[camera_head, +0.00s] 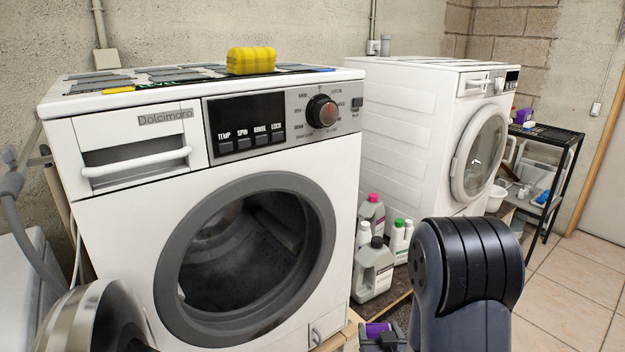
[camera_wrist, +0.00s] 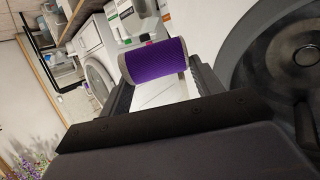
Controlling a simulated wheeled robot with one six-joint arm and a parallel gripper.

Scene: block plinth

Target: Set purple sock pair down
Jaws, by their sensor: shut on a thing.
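The purple sock pair (camera_wrist: 155,62) is a rolled purple bundle with greyish ends. It sits between the fingers of my gripper (camera_wrist: 160,76) in the wrist view, and the gripper is shut on it. In the head view, the purple sock pair (camera_head: 376,330) shows only as a small patch low at the bottom edge, in front of the near washing machine. My gripper (camera_head: 388,340) is mostly cut off there, and my arm stands to its right. What lies directly under the sock pair is not clear.
The near washing machine (camera_head: 105,220) has its round door opening facing me and a yellow bundle (camera_head: 251,61) on top. Several bottles (camera_head: 374,270) stand between it and the second machine (camera_head: 400,110). A black shelf rack (camera_head: 545,133) and open tiled floor (camera_head: 575,275) are at right.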

